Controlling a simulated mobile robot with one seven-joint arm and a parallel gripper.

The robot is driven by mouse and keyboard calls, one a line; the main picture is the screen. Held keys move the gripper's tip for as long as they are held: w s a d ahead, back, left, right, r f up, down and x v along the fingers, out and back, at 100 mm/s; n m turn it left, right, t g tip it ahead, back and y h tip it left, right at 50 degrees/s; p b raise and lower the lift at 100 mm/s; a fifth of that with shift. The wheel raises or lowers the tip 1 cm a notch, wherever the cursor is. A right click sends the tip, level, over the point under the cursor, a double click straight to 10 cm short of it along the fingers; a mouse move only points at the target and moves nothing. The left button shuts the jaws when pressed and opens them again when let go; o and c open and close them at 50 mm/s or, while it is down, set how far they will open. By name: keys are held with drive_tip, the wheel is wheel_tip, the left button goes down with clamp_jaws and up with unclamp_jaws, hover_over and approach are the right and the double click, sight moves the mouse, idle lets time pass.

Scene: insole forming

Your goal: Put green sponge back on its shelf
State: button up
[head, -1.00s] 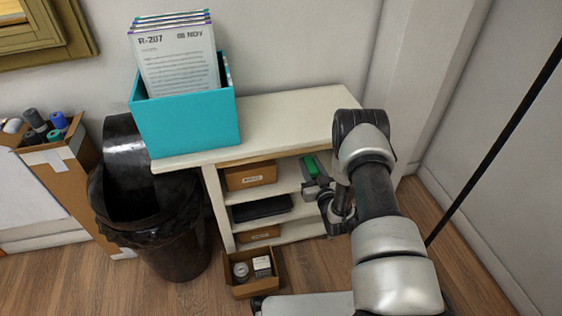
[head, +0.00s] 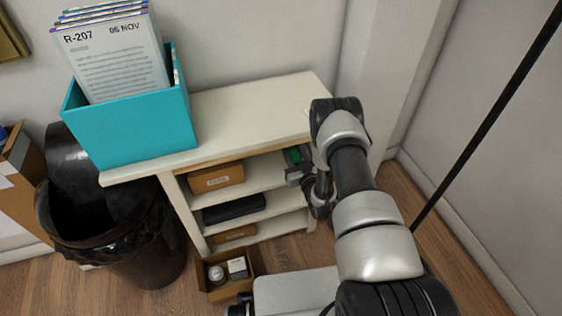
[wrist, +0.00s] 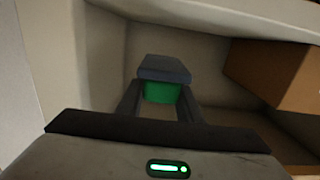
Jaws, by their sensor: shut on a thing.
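The green sponge (head: 294,155) is at the right end of the upper opening of the cream shelf unit (head: 255,112), under its top board. In the wrist view the sponge (wrist: 160,93) shows a green body with a dark grey layer on top. My gripper (head: 297,170) reaches in from the right front and is shut on the sponge. In the wrist view the two dark fingers of my gripper (wrist: 160,88) stand on either side of it. I cannot tell whether the sponge touches the shelf board.
A cardboard box (head: 216,178) sits on the same shelf, apart from the sponge; it also shows in the wrist view (wrist: 275,75). A black item (head: 234,208) lies one shelf below. A teal file box (head: 135,125) stands on top. A black bin (head: 120,230) stands at left.

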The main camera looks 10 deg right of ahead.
drive_tip(key=shift+f+b, duration=0.75)
drive_tip(key=shift+f, duration=1.9)
drive_tip(key=shift+f, duration=0.1)
drive_tip(key=shift+f, duration=0.1)
drive_tip(key=o, duration=1)
drive_tip(key=shift+s+r, duration=0.1)
drive_tip(key=shift+r, duration=0.1)
drive_tip(key=p+v, duration=0.3)
drive_tip(key=v, duration=0.8)
drive_tip(key=shift+s, duration=0.4)
drive_tip(key=shift+d, duration=0.1)
